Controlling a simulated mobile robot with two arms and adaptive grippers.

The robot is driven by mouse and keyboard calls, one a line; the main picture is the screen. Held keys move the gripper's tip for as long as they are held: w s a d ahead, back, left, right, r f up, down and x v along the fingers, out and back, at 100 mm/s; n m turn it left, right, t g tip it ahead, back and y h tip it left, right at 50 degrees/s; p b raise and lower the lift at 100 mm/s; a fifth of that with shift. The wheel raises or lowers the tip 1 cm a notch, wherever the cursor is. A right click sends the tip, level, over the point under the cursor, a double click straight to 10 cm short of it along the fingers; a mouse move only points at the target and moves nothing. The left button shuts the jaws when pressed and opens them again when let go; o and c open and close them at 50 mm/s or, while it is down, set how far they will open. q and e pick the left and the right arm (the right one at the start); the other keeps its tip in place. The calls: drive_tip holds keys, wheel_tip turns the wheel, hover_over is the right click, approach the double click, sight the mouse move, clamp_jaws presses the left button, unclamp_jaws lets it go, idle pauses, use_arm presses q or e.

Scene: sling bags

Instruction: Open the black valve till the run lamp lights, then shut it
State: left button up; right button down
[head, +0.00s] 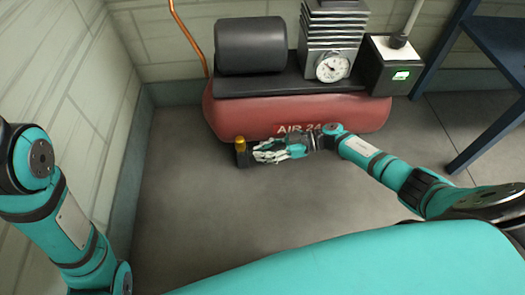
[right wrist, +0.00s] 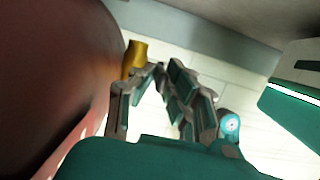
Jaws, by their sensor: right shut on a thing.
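A red air tank (head: 290,112) marked "AIR 24" lies on the floor by the back wall. At its lower left is the black valve (head: 242,158) with a brass-yellow fitting (head: 240,143) on top. My right gripper (head: 256,153) reaches in from the right and is shut at the valve, low in front of the tank. In the right wrist view the brass fitting (right wrist: 134,57) shows just past the fingertips; the gripped part is mostly hidden. A small green light (head: 401,76) glows on a black box (head: 393,57) at the tank's right. My left gripper is out of view.
A black motor (head: 251,46), a finned grey pump (head: 335,25) and a round gauge (head: 332,67) sit atop the tank. An orange pipe (head: 189,37) rises at its left. A blue shelf (head: 497,47) stands at the right. The floor in front is clear.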

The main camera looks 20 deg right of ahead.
drive_tip(key=c, duration=1.4)
unclamp_jaws()
drive_tip(key=shift+d, duration=0.1)
drive_tip(key=v, duration=1.2)
